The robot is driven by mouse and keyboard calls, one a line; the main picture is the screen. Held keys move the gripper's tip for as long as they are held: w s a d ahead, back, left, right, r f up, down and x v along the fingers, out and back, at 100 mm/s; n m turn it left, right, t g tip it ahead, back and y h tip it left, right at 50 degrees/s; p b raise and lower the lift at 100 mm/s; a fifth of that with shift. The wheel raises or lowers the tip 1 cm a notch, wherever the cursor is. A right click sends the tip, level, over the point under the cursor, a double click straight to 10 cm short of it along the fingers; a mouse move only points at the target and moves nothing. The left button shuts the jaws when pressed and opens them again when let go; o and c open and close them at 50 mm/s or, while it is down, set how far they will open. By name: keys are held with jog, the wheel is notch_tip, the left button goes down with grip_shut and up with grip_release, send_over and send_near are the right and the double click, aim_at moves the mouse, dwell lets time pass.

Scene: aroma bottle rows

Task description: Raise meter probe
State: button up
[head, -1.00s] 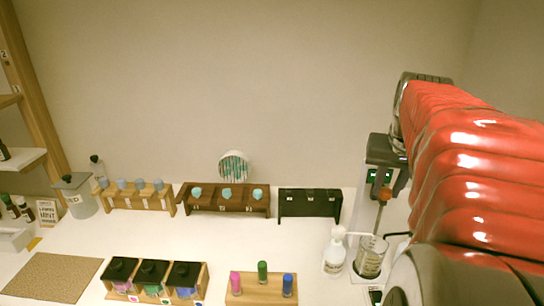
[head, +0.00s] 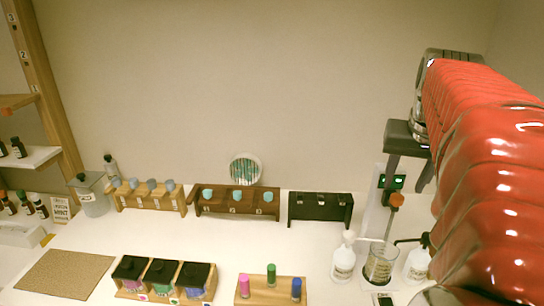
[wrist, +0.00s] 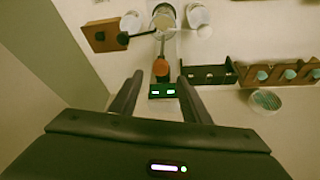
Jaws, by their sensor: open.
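The meter stand (head: 374,205) is upright and light grey, with a green-lit display (head: 391,182). An orange knob (head: 396,200) tops the thin probe (head: 388,228), which runs down into a glass beaker (head: 380,263). In the wrist view the orange knob (wrist: 161,68) appears between my fingertips, with the display (wrist: 165,91) just below it and the beaker (wrist: 163,18) beyond. My gripper (head: 408,186) is open and empty, fingers pointing down near the display and knob. In the wrist view, its fingers (wrist: 160,75) appear on either side. Contact with the knob cannot be told.
White pump bottles stand left (head: 343,262) and right (head: 417,264) of the beaker, close by. A black rack (head: 320,222), a brown rack (head: 237,214) and a wooden rack (head: 150,202) line the wall. A wooden block with coloured vials (head: 270,293) stands in front.

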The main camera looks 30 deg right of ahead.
jog(key=v, duration=0.9)
jog(key=shift+s, duration=0.15)
